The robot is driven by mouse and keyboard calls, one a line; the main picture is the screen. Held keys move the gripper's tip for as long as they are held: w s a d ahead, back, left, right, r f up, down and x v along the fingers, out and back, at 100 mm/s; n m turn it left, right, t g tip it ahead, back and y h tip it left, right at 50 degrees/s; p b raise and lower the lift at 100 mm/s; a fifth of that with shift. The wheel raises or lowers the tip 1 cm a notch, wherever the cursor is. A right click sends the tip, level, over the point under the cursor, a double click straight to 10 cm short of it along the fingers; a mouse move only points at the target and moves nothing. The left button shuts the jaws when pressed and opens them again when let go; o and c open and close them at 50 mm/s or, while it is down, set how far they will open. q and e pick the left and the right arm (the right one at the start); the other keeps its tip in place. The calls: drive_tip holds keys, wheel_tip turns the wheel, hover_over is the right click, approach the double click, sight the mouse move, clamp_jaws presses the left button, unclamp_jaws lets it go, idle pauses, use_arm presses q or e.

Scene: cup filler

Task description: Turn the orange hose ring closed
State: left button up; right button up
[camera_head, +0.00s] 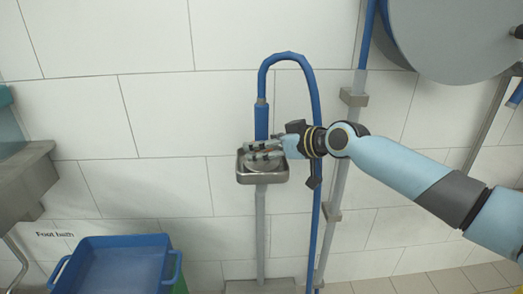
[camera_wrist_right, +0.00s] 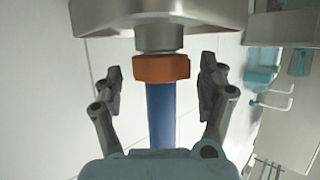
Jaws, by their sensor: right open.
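The orange hose ring (camera_wrist_right: 161,68) shows in the right wrist view, at the top of the blue hose (camera_wrist_right: 161,115) and below a grey metal fitting (camera_wrist_right: 158,37). My right gripper (camera_wrist_right: 162,88) is open, with one finger on each side of the ring and a visible gap to both. In the head view my right gripper (camera_head: 262,150) is at the small metal basin (camera_head: 262,178) on the wall, and the ring cannot be made out there. My left gripper is not in view.
A blue hose (camera_head: 318,130) loops up and down beside the basin. A grey pipe (camera_head: 338,190) runs along the wall to its right. A large grey drum (camera_head: 455,35) is at upper right. A blue foot bath tub (camera_head: 118,262) stands at lower left, near a metal counter (camera_head: 20,180).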

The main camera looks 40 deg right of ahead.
drive_tip(key=shift+x, duration=0.85)
drive_tip(key=c, duration=1.2)
drive_tip(key=m+h+p, duration=0.1)
drive_tip(key=p, duration=0.2)
drive_tip(key=m+h+p, duration=0.1)
drive_tip(key=p, duration=0.3)
drive_tip(key=shift+r+h, duration=0.3)
drive_tip(key=shift+r, duration=0.1)
drive_tip(key=shift+f+t+p, duration=0.25)
drive_tip(key=shift+t+p, duration=0.05)
drive_tip(key=shift+p, duration=0.15)
drive_tip(key=shift+f, duration=0.1)
